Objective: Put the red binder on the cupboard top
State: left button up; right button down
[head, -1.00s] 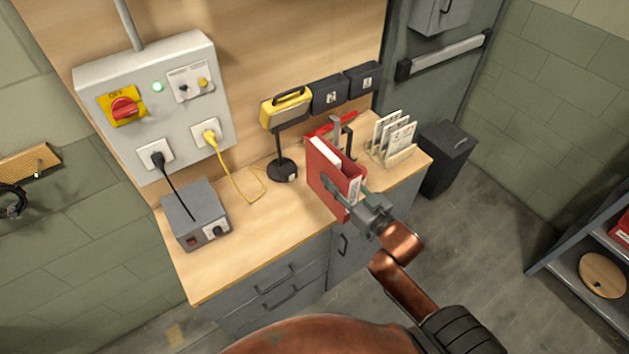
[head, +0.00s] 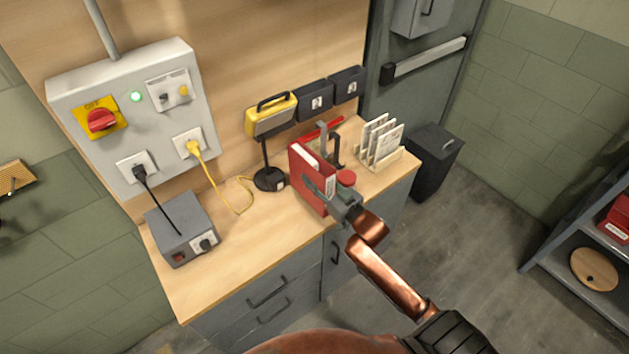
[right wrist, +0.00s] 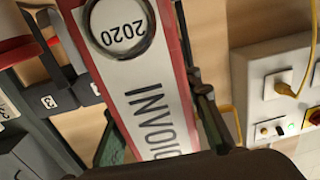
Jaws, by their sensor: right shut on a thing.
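The red binder (head: 308,186) stands roughly upright over the right part of the wooden cupboard top (head: 235,247) in the head view. Its white spine label (right wrist: 150,80) reads "INVOIC" and "2020" in the right wrist view. My right gripper (head: 328,195) is shut on the binder's near edge, with a finger on each side of the spine in the wrist view. I cannot tell whether the binder's bottom touches the top. My left gripper is not in view.
The front middle of the top is clear.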

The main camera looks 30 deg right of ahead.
jog(key=shift+f, duration=0.55)
jog(key=c, duration=1.4)
grip_release()
jog(key=shift+f, duration=0.2)
jog(key=shift+r, duration=0.1)
jog(key=s, duration=0.4)
jog(key=s+d, duration=0.1)
jog(key=s, duration=0.7)
jog(key=shift+d, duration=0.2)
